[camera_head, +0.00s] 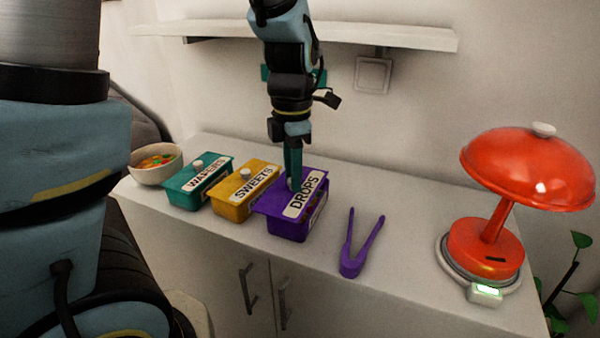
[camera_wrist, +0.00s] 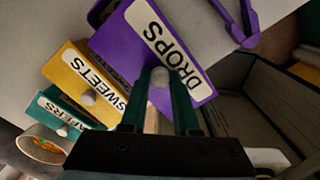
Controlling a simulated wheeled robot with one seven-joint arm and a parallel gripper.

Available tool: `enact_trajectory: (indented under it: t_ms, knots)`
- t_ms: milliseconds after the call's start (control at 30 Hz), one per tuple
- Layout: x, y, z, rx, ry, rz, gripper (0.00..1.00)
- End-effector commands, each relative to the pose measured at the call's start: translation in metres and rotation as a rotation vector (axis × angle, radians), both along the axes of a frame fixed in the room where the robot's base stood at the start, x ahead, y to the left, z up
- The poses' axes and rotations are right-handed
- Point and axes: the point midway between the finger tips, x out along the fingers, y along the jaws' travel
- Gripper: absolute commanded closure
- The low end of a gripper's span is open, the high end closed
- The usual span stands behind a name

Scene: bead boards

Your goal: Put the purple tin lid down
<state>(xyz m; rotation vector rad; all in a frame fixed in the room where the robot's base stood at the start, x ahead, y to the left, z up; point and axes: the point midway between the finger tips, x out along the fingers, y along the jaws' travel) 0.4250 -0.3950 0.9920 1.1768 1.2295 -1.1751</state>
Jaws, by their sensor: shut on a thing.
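The purple lid (camera_head: 268,204), with a white DROPS label, is over the purple tin (camera_head: 287,229). It sits askew and juts out past the tin's left side, with a dark gap showing at the right. I cannot tell whether it rests on the rim or hangs just above it. My gripper (camera_head: 293,184) points down and is shut on the lid's knob. In the wrist view the two green fingers of my gripper (camera_wrist: 160,88) flank the pale round knob (camera_wrist: 160,76) of the lid (camera_wrist: 201,92).
A yellow SWEETS tin (camera_head: 232,208) and a teal WAFERS tin (camera_head: 185,198), both lidded, stand to the left, then a bowl of sweets (camera_head: 143,174). Purple tongs (camera_head: 352,264) lie to the right. A red lamp-like thing (camera_head: 487,245) stands far right. A shelf (camera_head: 400,37) is above.

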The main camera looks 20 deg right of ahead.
Motion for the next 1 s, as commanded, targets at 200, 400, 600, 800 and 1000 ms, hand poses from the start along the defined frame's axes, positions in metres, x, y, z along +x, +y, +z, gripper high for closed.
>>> enact_trajectory:
  t_ms: [200,400,600,800,1000]
  knots:
    - [0.015,-0.013,0.001,0.000,0.000,0.002,1.00]
    - [0.025,-0.023,-0.014,0.005,0.006,0.003,1.00]
    - [0.025,-0.023,-0.028,0.002,0.003,0.002,1.00]
    - [0.025,-0.024,-0.031,0.000,0.001,0.001,1.00]
    - [0.025,-0.023,-0.035,0.000,0.001,0.001,1.00]
